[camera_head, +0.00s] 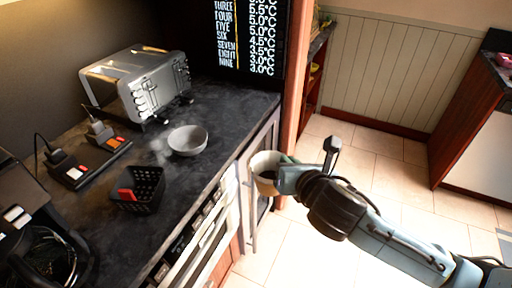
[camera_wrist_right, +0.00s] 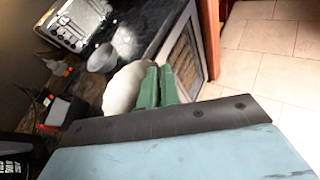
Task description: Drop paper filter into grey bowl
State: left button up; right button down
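The grey bowl (camera_head: 188,139) stands upright on the dark counter in front of the toaster. It also shows in the right wrist view (camera_wrist_right: 101,60). In the right wrist view the filter (camera_wrist_right: 124,90) is just left of the green fingers. My right gripper (camera_head: 286,165) is shut on the filter's rim; its fingers (camera_wrist_right: 158,86) are close together. My left gripper is not in view.
A silver toaster (camera_head: 137,84) stands behind the bowl. A black basket (camera_head: 138,191) with a red item is front left of it. Power strips with plugs (camera_head: 87,160) and a black coffee machine (camera_head: 35,238) are at left. The counter (camera_head: 222,112) right of the bowl is clear.

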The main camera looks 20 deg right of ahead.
aim_at(190, 148)
jog(key=z, duration=1.75)
jog(key=i, duration=1.75)
jog(key=u, duration=3.2)
